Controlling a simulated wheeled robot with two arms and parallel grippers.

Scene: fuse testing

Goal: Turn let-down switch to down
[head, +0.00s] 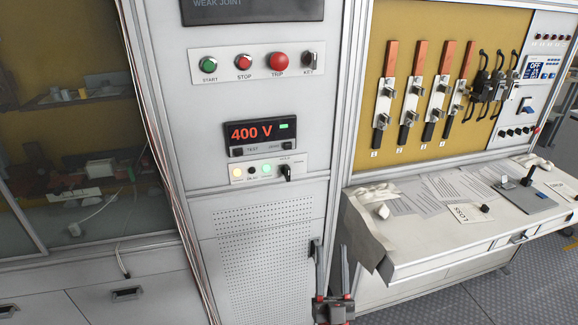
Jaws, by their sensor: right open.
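A small black lever switch (285,172) sits at the right end of a white strip (243,171) under the 400 V display (258,132). Its label is too small to read, so I cannot confirm that it is the let-down switch, nor tell its exact position. My right gripper (330,252) is at the bottom centre, fingers pointing up, open and empty. My left gripper is not in view.
Above the display is a strip with START, STOP, TRIP and KEY controls (256,63). To the right, a desk (376,238) with papers juts out below a yellow panel (369,120) of fuses and levers. Glass doors (85,215) stand at left. The cabinet front is clear.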

